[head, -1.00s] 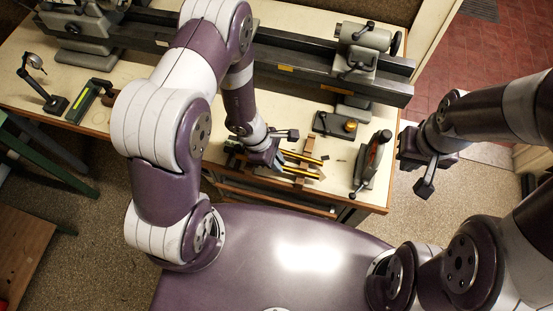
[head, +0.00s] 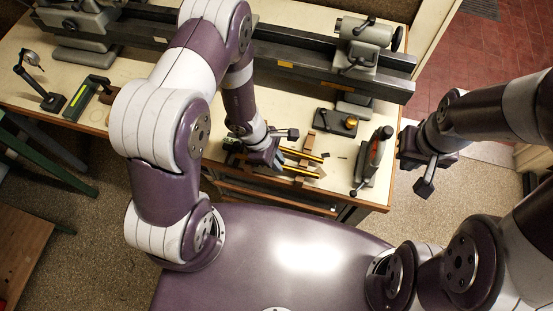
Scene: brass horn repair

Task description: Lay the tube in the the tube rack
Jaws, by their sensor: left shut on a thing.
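My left gripper (head: 276,150) is over the front of the bench, shut on a brass tube; its fingers hide most of the grip. Two thin yellow brass tubes show beside it, running to the right: an upper one (head: 308,156) and a lower one (head: 303,172). The tube rack (head: 308,142) shows as brown wooden pieces around and under these tubes. I cannot tell which tube is in the fingers, or whether it touches the rack. My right gripper (head: 416,174) hangs off the bench's right side with no object visible in it; its finger gap is unclear.
The long lathe bed (head: 300,67) crosses the back of the bench. A dial gauge stand (head: 48,98) and a green level (head: 83,100) are at left.

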